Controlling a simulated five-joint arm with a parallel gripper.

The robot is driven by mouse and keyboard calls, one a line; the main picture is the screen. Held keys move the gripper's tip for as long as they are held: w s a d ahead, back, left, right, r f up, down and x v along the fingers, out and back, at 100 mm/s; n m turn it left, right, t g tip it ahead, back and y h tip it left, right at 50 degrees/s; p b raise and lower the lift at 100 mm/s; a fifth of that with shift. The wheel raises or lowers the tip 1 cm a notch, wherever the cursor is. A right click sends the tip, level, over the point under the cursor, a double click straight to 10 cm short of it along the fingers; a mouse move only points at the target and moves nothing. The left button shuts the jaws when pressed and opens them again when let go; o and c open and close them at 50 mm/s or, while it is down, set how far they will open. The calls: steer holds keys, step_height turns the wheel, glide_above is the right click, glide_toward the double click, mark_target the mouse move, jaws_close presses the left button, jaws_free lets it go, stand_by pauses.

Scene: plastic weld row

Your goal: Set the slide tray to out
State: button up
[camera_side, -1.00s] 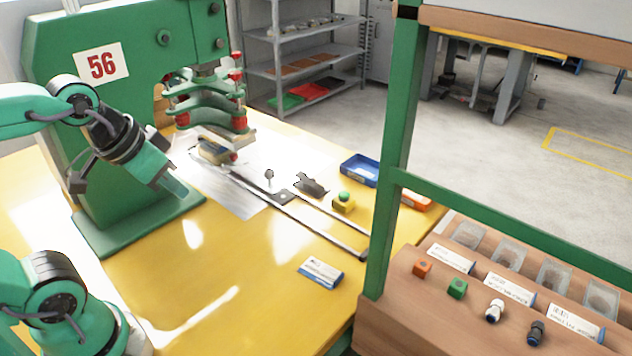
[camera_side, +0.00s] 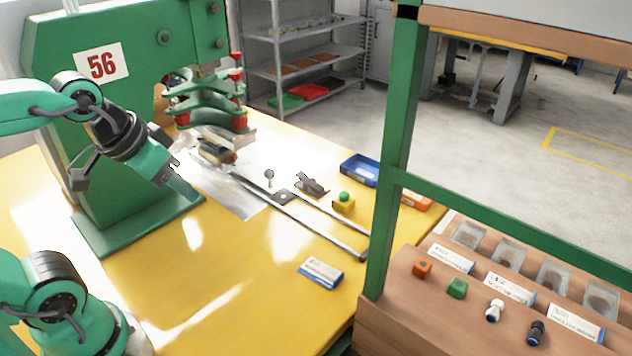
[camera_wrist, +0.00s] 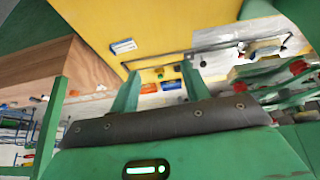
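The slide's two metal rails (camera_side: 318,233) run from under the green press (camera_side: 75,190) toward the lower right across the yellow table, ending in a crossbar. A pale block with a red end (camera_side: 216,153) sits at the press end, below the jaws. A small dark plate (camera_side: 284,196) lies between the rails farther out. I cannot tell for sure which part is the tray. My gripper (camera_side: 180,180) hangs left of the rails, apart from them, pointing down and right. In the wrist view my gripper's fingers (camera_wrist: 160,70) are spread with nothing between them; the rails (camera_wrist: 215,46) lie beyond.
A white-and-blue card box (camera_side: 321,273) lies in front. A green frame post (camera_side: 393,170) rises at right. The table's front is mostly clear.

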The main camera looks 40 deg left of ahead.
steer(key=w+a+r+n+g, duration=0.1)
steer(key=w+a+r+n, duration=0.1)
steer(key=w+n, duration=0.45)
steer(key=n+g, duration=0.2)
steer(key=n, duration=1.1)
glide_toward(268, 170)
steer(key=f, duration=0.1)
steer(key=shift+w+d+f+y, duration=0.1)
steer(key=shift+w+f+y, duration=0.2)
steer(key=shift+w+f, duration=0.1)
steer(key=shift+d+x, duration=0.2)
steer(key=shift+x, duration=3.7)
steer(key=shift+s+a, duration=0.1)
jaws_close()
